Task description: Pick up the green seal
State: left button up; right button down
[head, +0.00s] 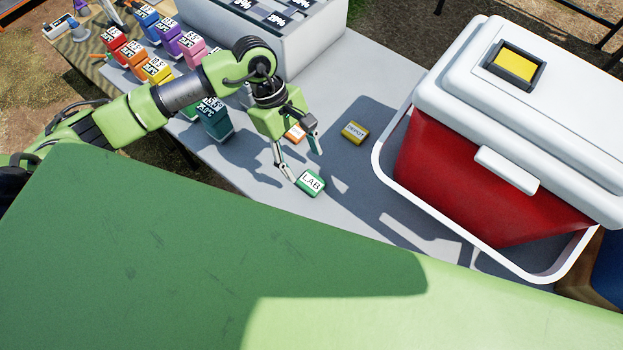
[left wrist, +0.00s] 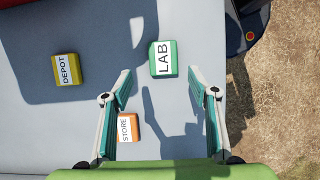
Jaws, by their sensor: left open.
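The green seal (head: 310,182), labelled LAB, lies on the grey table (head: 350,85). In the left wrist view the green seal (left wrist: 163,59) lies ahead of the fingertips, roughly between their lines. My left gripper (head: 297,158) is open and empty above the table, close to the green seal; its two fingers also show in the left wrist view (left wrist: 160,82). The orange seal (head: 295,133), labelled STORE, is partly hidden behind the gripper in the head view. The yellow seal (head: 355,132), labelled DEPOT, lies farther right. My right gripper is not in view.
A grey-white case (head: 310,40) is at the back. Table around the seals is clear.

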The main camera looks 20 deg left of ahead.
aim_at(311, 182)
pick_arm(q)
jog(key=p+x, duration=0.1)
jog(key=x, duration=0.1)
jog(key=s+p+x, duration=0.1)
jog(key=x, duration=0.1)
jog(key=shift+d+f, duration=0.2)
jog(key=shift+d, duration=0.1)
jog(key=shift+d+f, duration=0.15)
jog(key=shift+f, duration=0.4)
jog(key=c, duration=1)
